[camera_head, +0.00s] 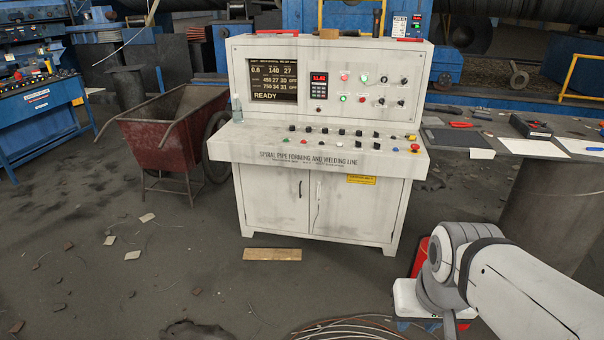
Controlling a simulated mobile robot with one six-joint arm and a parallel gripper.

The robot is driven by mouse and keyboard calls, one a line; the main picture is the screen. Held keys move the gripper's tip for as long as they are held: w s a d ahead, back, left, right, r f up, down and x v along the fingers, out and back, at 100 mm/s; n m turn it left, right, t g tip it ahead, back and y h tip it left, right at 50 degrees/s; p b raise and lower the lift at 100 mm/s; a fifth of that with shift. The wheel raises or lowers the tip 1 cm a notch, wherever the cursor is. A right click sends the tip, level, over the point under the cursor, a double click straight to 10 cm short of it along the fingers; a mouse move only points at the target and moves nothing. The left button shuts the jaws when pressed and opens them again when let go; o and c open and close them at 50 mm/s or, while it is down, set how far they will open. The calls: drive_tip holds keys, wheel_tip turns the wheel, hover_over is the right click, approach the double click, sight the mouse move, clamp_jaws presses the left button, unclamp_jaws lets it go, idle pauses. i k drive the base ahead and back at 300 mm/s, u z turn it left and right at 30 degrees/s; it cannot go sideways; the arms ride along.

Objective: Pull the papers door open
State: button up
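A white control console (330,110) stands in the middle, with two cabinet doors below its sloping panel. The left door (270,195) has a dark upright handle (300,188) near its right edge. The right door (358,210) has a thin, pale upright strip near its left edge and a yellow label at its top right. Both doors look shut. No marking that I can read tells which one is the papers door. My arm (520,290) reaches in from the lower right, in front of the console and apart from it. My gripper is out of view.
A wooden plank (272,254) lies on the floor before the doors. Coiled cable (350,328) lies at the bottom. A rusty red wheelbarrow (165,125) stands left of the console, a worktable (530,136) right. A red object (418,257) is beside my arm. Scraps litter the left floor.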

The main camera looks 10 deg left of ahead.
sight(274, 198)
drive_tip(key=u, duration=0.6)
drive_tip(key=i, duration=1.9)
drive_tip(key=z, duration=0.6)
drive_tip(key=k, duration=0.8)
drive_tip(key=z, duration=0.25)
drive_tip(key=i, duration=0.85)
drive_tip(key=u, duration=0.1)
